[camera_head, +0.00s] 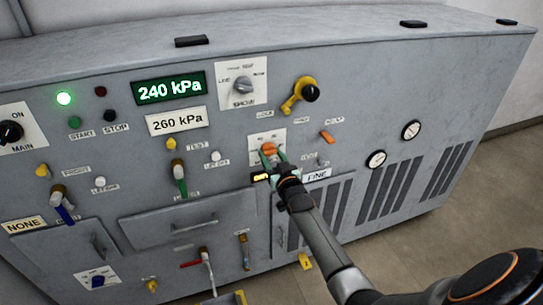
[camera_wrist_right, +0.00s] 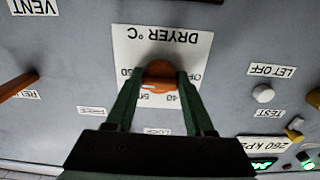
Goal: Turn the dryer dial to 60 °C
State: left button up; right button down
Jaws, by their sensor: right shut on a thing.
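The dryer dial is an orange knob (camera_wrist_right: 159,74) on a white plate (camera_wrist_right: 190,42) marked DRYER °C, seen upside down in the right wrist view. The plate carries the marks OFF, 40, 50 and one partly hidden by a finger. My right gripper (camera_wrist_right: 160,80) is shut on the knob, with one green finger on each side. Which mark the knob points at cannot be told clearly. My left gripper is not in view.
A yellow lever (camera_head: 298,96) is up and right of the dial, and an orange lever (camera_head: 327,137) is to its right. A green-handled valve (camera_head: 180,178) and a white button (camera_head: 215,156) are to the left.

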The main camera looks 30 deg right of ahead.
jog(key=shift+c, duration=1.4)
grip_release()
jog(key=p+v, duration=0.1)
jog(key=v, duration=1.1)
jog(key=shift+s, duration=0.3)
jog(key=shift+f, duration=0.1)
jog(key=s+a+f+n+g+y+p, duration=0.2)
jog(key=s+a+f, duration=0.4)
jog(key=s+a, duration=0.3)
jog(key=s+a+f+n+g+y+p, duration=0.2)
jog(key=s+a+f+g+y+p, duration=0.2)
jog(key=s+a, duration=0.6)
jog(key=s+f+g, duration=0.2)
jog(key=s, duration=0.1)
jog(key=shift+s+a+f+n+y, duration=0.25)
jog(key=shift+s+f+n+y, duration=0.05)
jog(key=shift+f+n+y, duration=0.1)
